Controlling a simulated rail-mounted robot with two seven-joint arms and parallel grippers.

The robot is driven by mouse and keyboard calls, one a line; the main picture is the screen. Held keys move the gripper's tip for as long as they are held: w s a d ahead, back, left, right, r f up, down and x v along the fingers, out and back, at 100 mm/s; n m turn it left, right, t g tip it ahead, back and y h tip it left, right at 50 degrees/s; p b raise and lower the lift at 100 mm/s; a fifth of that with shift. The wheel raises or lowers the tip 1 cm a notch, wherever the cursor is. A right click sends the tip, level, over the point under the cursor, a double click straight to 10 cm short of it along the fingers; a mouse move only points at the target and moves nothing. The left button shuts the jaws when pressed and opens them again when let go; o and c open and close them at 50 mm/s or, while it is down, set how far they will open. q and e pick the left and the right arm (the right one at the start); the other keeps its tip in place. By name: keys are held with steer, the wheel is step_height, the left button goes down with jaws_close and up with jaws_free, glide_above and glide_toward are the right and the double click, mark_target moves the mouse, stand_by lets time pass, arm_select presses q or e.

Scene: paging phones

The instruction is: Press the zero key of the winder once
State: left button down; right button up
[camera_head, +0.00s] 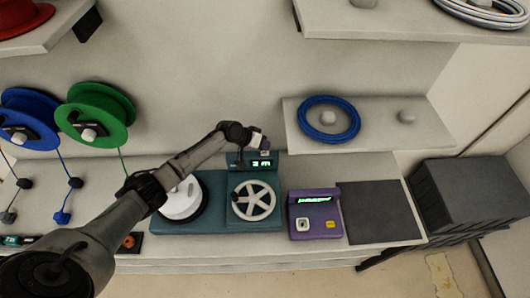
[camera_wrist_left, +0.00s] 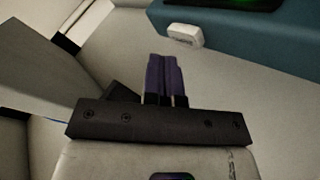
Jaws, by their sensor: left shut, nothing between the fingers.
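The winder (camera_head: 222,217) is a teal machine on the bench. It has a white disc at left, a white spoked wheel at right and a green-lit display (camera_head: 262,164) on a raised housing. My left gripper (camera_head: 264,146) is beside the top of that housing. In the left wrist view its two purple fingers (camera_wrist_left: 164,76) are shut together and empty. There, a small white key (camera_wrist_left: 184,35) sits on the edge of the teal housing (camera_wrist_left: 240,35), just beyond the fingertips; a gap shows between them. Its label is too small to read.
A purple device (camera_head: 316,222) with a green display stands right of the winder, next to a dark mat (camera_head: 380,212). Green (camera_head: 97,113) and blue (camera_head: 28,115) spools hang at left. A shelf (camera_head: 385,142) above holds a blue coil (camera_head: 328,135).

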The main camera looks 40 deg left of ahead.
arm_select(q)
steer(key=shift+f, duration=0.1)
steer(key=shift+f+b, duration=0.3)
steer(key=shift+b, duration=0.05)
steer(key=shift+f+b, duration=0.35)
steer(key=shift+f, duration=0.1)
stand_by(0.6)
stand_by(0.3)
steer(key=shift+r+p, duration=0.7)
steer(key=shift+r, duration=0.1)
steer(key=shift+r, duration=0.2)
